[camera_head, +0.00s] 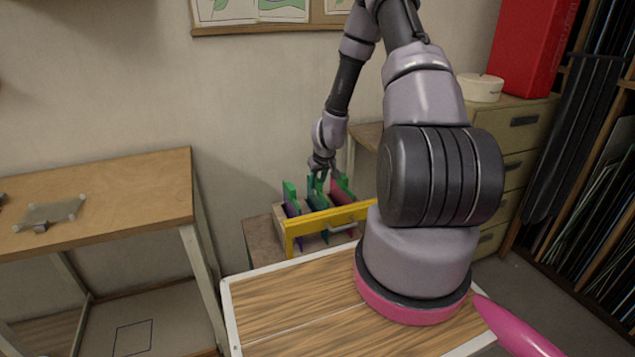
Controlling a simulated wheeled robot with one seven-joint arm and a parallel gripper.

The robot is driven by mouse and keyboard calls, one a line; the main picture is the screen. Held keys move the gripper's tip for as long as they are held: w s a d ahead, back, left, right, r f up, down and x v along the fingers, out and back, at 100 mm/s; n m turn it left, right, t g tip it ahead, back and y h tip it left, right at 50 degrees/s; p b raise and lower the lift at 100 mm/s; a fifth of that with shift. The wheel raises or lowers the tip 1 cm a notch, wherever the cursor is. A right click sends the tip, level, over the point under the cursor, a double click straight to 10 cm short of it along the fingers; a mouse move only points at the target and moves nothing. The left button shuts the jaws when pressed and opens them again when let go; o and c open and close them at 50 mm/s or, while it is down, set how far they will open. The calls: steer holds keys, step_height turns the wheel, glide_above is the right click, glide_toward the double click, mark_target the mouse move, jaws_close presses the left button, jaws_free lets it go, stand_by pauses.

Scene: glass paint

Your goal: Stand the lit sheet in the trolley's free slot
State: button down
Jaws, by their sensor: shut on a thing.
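A small yellow-fronted trolley (312,222) stands by the wall, with upright coloured sheets in it. At its left are a green and purple sheet (291,204). At its right is a dark red sheet (342,196) with green at its top edge. My gripper (321,169) is over the middle of the trolley, pointing down, shut on a teal-green sheet (317,198) that stands upright between the others. No sheet visibly glows.
A wooden table (110,190) at left holds a greyish flat piece (52,213); its lower shelf has a blue outlined square (133,338). A drawer cabinet (520,150) with a white round tin (481,87) and red box (535,45), plus a sheet rack (590,190), stand right.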

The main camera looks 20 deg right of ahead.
steer(key=shift+f, duration=0.1)
steer(key=shift+c, duration=0.2)
jaws_free()
steer(key=shift+r, duration=3.5)
steer(key=shift+s, duration=0.15)
